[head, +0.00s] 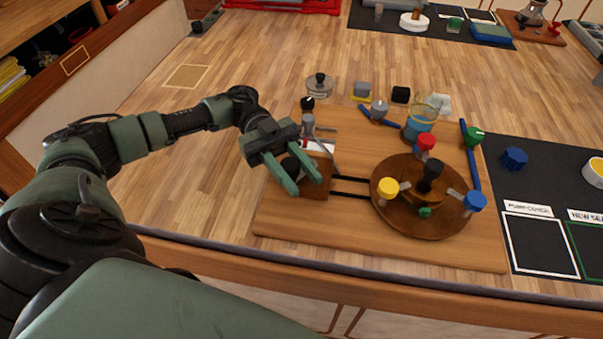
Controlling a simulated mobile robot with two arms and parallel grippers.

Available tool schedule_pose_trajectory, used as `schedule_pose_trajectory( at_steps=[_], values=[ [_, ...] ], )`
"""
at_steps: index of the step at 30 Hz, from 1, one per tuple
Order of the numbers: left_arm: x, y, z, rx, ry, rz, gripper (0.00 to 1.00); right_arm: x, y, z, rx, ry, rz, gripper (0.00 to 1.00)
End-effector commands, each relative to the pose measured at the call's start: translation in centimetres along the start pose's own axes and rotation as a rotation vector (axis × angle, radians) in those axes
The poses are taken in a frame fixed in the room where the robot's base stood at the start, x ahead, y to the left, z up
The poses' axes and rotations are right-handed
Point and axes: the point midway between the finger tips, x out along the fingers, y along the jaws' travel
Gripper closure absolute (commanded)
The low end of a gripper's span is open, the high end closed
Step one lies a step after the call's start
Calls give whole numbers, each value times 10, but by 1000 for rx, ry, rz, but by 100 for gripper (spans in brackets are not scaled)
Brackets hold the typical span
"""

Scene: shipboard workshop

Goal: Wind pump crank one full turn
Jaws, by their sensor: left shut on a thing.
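My left gripper (305,186) reaches in from the left over the left side of a wooden board (282,222). Its two green fingers point down in front of a brown wooden block (315,188), the pump housing. The fingers are closed around the pump crank's handle, which they and the gripper body mostly hide, so the crank's angle cannot be told. A metal fitting (308,122) with a black knob (307,103) stands just behind the gripper. Two dark lines run from the block to a round wooden disc. My right gripper is not in view.
A dark mat (520,250) lies right. Bench left of the board is clear.

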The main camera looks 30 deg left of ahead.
Motion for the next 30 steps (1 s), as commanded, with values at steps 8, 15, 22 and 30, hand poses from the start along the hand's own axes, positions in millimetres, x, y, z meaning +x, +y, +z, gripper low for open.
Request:
schedule_pose_trajectory(
  at_steps=[8,15,22,30],
  values=[
    [1,0,0,1,2,1,47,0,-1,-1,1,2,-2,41],
    [1,0,0,0,1,0,47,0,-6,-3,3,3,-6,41],
    [-16,-1,3,0,0,-3,47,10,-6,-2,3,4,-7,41],
    [-61,-1,3,2,1,-2,47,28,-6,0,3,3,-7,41]
  ],
)
